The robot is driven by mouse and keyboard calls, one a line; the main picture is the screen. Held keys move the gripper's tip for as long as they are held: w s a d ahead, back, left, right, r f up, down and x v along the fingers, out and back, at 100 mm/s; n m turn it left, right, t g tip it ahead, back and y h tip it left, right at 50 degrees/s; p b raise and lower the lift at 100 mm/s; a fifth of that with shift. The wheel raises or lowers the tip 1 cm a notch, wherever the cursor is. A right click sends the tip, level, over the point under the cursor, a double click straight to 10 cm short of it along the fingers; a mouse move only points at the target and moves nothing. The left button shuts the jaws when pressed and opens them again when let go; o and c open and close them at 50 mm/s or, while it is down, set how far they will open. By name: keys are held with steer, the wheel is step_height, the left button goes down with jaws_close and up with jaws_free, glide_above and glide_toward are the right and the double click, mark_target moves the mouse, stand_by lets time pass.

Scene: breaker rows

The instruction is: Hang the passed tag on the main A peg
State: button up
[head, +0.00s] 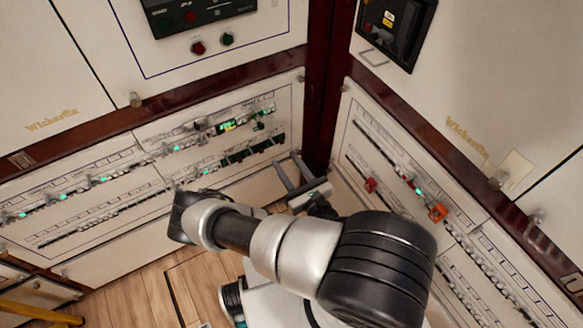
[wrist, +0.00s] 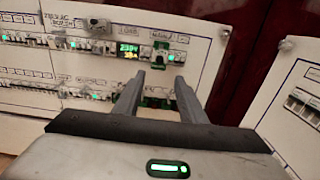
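My gripper (head: 287,160) reaches toward the corner in the head view. In the wrist view its two fingers (wrist: 158,82) stand apart, with nothing visibly held between them. Beyond them is the left breaker panel (wrist: 25,60). A small green piece (wrist: 171,40) is on that panel, right of the lit display (wrist: 128,50); I cannot tell whether it is the passed tag. The same area shows in the head view, with dark and green pieces (head: 259,122). No lettering identifies the tag or the main A peg.
The right breaker panel (head: 350,150) carries a red piece (head: 370,185) and an orange piece (head: 438,213). A dark red corner post (head: 325,90) stands between the panels. Wooden floor (head: 130,300) and a yellow bar (head: 40,314) show at lower left.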

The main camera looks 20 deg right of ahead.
steer(key=s, duration=0.2)
steer(key=shift+s+d, duration=0.25)
steer(key=shift+s, duration=0.05)
stand_by(1.0)
